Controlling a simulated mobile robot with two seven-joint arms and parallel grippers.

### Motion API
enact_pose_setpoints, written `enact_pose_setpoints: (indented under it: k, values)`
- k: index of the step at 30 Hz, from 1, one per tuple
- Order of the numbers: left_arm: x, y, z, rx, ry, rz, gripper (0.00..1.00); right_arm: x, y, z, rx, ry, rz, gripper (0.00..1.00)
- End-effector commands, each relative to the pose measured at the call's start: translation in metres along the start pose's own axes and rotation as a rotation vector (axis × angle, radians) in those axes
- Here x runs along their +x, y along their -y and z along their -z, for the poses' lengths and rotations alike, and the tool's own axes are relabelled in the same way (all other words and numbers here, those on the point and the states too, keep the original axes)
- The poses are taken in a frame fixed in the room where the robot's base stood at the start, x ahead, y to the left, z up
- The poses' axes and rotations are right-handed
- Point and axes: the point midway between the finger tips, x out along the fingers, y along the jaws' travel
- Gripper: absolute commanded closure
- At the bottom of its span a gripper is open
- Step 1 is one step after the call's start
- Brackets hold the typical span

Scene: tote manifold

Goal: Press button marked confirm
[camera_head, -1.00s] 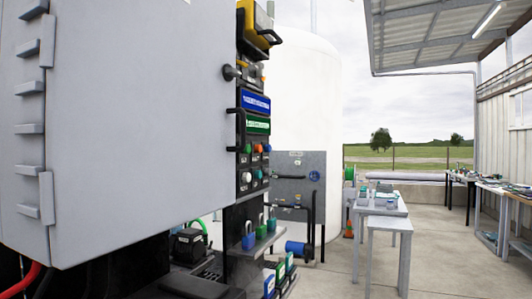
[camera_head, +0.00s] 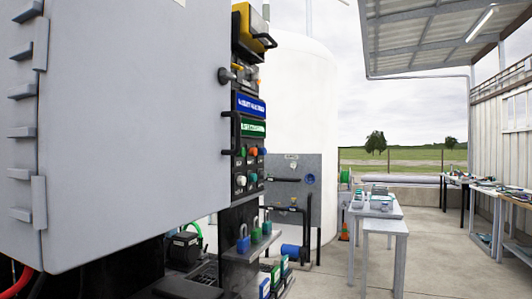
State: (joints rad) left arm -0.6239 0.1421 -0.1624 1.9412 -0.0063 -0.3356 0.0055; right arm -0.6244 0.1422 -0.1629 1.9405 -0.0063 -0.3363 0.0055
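A dark control panel (camera_head: 250,110) shows edge-on beside a large grey cabinet door (camera_head: 135,125). It carries several small buttons, among them a green button (camera_head: 243,152), an orange-red button (camera_head: 253,151) and a white button (camera_head: 241,181). Above them are a blue label (camera_head: 250,105) and a green label (camera_head: 252,128). The lettering is too small to read, so I cannot tell which button is marked confirm. Neither of my grippers is in view.
Padlocks, one of them blue (camera_head: 243,240), stand on a shelf below the panel. A white tank (camera_head: 300,110) stands behind. Grey tables (camera_head: 385,228) stand at the right, with open concrete floor (camera_head: 435,260) around them.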

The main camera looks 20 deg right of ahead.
Motion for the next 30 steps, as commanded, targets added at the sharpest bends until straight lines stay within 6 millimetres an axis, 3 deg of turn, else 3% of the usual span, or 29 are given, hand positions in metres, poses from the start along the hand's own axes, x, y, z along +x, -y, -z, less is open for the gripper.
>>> enact_pose_setpoints:
  k: [8, 30]
  values:
    - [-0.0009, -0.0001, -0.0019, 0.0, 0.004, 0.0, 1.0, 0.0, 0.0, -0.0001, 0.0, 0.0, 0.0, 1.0]
    - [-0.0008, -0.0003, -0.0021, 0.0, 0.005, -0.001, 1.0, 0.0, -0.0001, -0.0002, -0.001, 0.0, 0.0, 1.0]
